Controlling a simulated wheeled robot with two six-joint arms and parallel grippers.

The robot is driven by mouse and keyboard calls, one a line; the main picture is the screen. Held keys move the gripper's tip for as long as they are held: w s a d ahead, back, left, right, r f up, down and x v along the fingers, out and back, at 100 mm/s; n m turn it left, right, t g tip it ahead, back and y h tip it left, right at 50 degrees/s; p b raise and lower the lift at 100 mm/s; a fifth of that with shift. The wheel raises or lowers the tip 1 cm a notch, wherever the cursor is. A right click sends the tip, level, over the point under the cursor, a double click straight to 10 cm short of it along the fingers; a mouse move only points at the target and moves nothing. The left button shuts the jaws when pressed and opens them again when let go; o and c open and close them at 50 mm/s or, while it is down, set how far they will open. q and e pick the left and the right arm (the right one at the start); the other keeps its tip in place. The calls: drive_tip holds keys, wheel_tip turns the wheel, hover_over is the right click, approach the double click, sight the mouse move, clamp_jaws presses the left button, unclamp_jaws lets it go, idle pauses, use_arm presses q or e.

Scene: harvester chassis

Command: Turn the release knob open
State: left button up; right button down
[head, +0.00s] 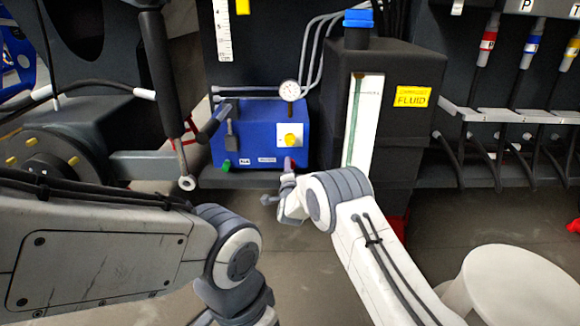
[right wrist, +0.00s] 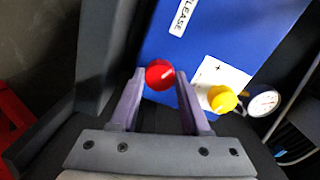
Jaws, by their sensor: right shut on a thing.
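The blue pump box (head: 245,130) stands on a dark ledge in the middle of the head view. A red round knob (right wrist: 159,73) sits on it beside a white label reading "...LEASE" (right wrist: 182,17) in the right wrist view. My right gripper (right wrist: 161,80) is shut on this red knob, with one finger on each side of it. In the head view my right gripper (head: 289,165) is at the box's lower right corner, and its wrist hides part of that corner. My left arm comes in from the left; its gripper is out of frame.
A yellow knob (head: 291,140) on a white plate and a pressure gauge (head: 289,91) are close by on the box. A green knob (head: 226,165) is at its lower left. A dark fluid tank (head: 410,125) stands right; a cylinder rod (head: 178,150) hangs left.

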drive_tip(key=n+p, duration=0.2)
drive_tip(key=n, duration=0.9)
drive_tip(key=n+h+p, duration=0.1)
drive_tip(key=n+p, duration=0.2)
drive_tip(key=n, duration=0.8)
drive_tip(key=shift+a+f+n, duration=0.1)
drive_tip(key=shift+a+n, duration=0.1)
drive_tip(key=shift+n, duration=0.2)
idle(0.3)
drive_tip(key=shift+c, duration=1.9)
unclamp_jaws()
